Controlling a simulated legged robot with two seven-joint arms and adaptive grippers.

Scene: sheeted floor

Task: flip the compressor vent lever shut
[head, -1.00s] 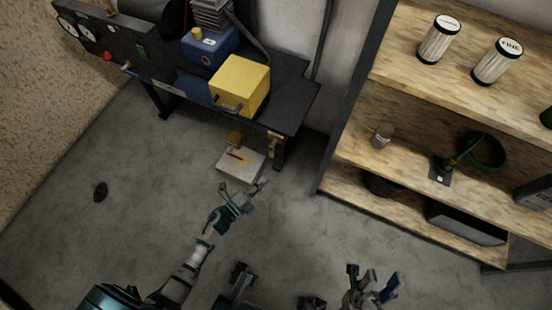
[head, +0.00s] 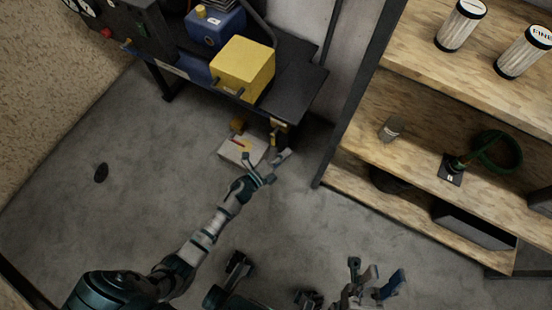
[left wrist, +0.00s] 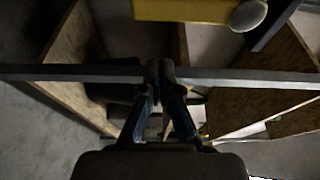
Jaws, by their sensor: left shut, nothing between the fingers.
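The compressor bench is a black table (head: 300,98) carrying a blue unit (head: 214,34) and a yellow box (head: 243,68). A small brass-coloured fitting (head: 278,124) hangs at its front right corner. I cannot make out for certain which part is the vent lever or how it is turned. My left gripper (head: 266,170) is just below and in front of that fitting, apart from it as far as I can tell. In the left wrist view its fingers (left wrist: 160,75) meet, with nothing between them. My right gripper (head: 373,282) is low in the head view, away from the bench; its finger state is unclear.
A pale box (head: 242,151) with a red mark sits on the floor behind my left gripper. A wooden shelf (head: 430,100) with canisters, a jar and a green hose stands to the right. A dark disc (head: 101,173) lies on the open floor at left.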

